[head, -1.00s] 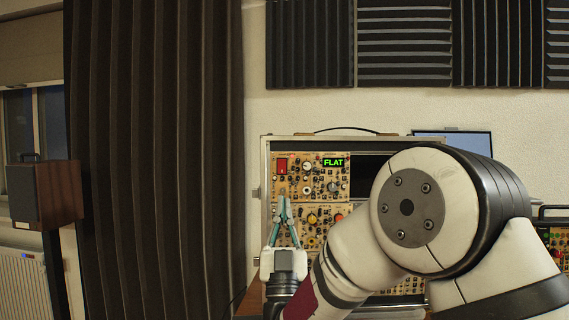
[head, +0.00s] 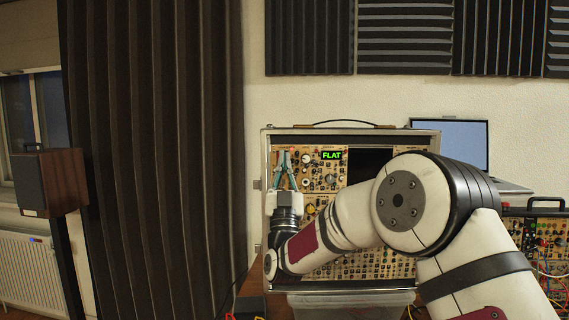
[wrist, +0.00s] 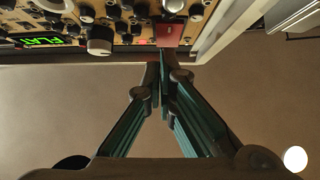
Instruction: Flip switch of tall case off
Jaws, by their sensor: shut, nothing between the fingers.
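The tall case (head: 385,131) stands open on a table in the head view, with tan panels of knobs and jacks and a green display (head: 331,155) reading FLAT. In the wrist view a red switch (wrist: 168,33) sits on the panel at the top, close ahead of my fingertips. My gripper (head: 284,153) is shut and empty, upright before the case's upper left corner, where it covers the switch in the head view. The gripper also shows in the wrist view (wrist: 163,65), fingertips together just short of the switch. I cannot tell whether they touch it or how it is set.
A second case (head: 535,240) with coloured cables stands at the right. A laptop (head: 455,145) is behind the tall case on the right. A clear bin (head: 350,303) sits in front of the tall case. A dark curtain (head: 150,150) and speaker (head: 50,180) are on the left.

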